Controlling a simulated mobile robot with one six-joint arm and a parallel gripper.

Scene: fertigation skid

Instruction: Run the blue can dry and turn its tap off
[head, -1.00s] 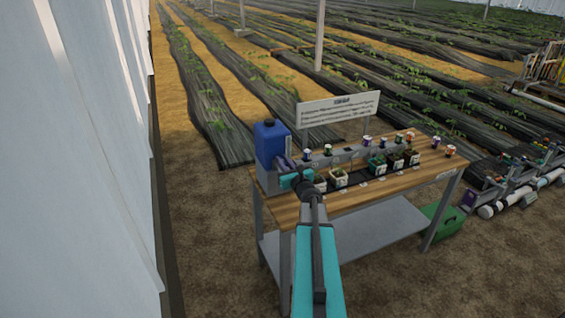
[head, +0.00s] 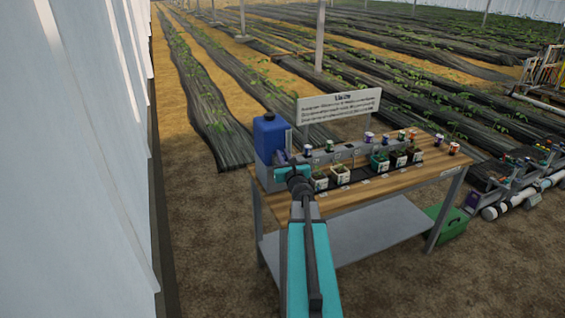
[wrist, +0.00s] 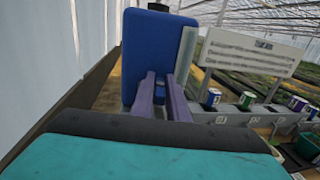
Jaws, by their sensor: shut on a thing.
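The blue can (head: 268,138) with its dark cap stands upright at the left end of the bench. In the wrist view the blue can (wrist: 152,50) fills the upper middle, with a pale upright strip along its right edge. My gripper (wrist: 162,80) has two purple fingers reaching to the lower front of the can. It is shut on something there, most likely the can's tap. The tap itself is hidden by the fingers and my wrist, so I cannot see how its handle is turned. The can's liquid level cannot be told.
The wooden bench (head: 360,200) carries several potted seedlings and small labelled tins, close to the right of my arm. A sign (head: 338,106) stands behind. A green crate (head: 446,222) sits on the ground at right. A white wall is at left.

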